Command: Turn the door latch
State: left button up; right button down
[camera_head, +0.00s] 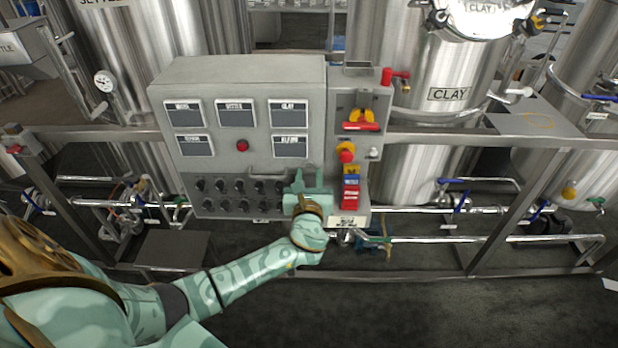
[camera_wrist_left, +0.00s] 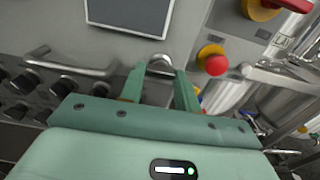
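The door latch (camera_wrist_left: 160,66) shows in the left wrist view as a small rounded metal piece on the grey panel face, just below a dark display. My left gripper (camera_wrist_left: 161,76) has its two green fingers apart, with the latch between or just beyond their tips. I cannot tell whether the fingers touch it. In the head view my left gripper (camera_head: 310,178) is at the lower right part of the grey control cabinet (camera_head: 240,85) and hides the latch. My right gripper is in neither view.
A metal bar handle (camera_head: 268,171) and rows of black knobs lie left of the gripper. A red emergency button (camera_head: 347,156) sticks out on the right, also seen in the wrist view (camera_wrist_left: 212,62). Steel pipes and frame rails run beside the cabinet.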

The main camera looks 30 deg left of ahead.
pick_arm(q)
jog(key=shift+f+n, duration=0.1)
jog(key=shift+n, duration=0.4)
jog(key=shift+n+b, duration=4.15)
jog(key=shift+n, duration=4.25)
jog(key=o, duration=1)
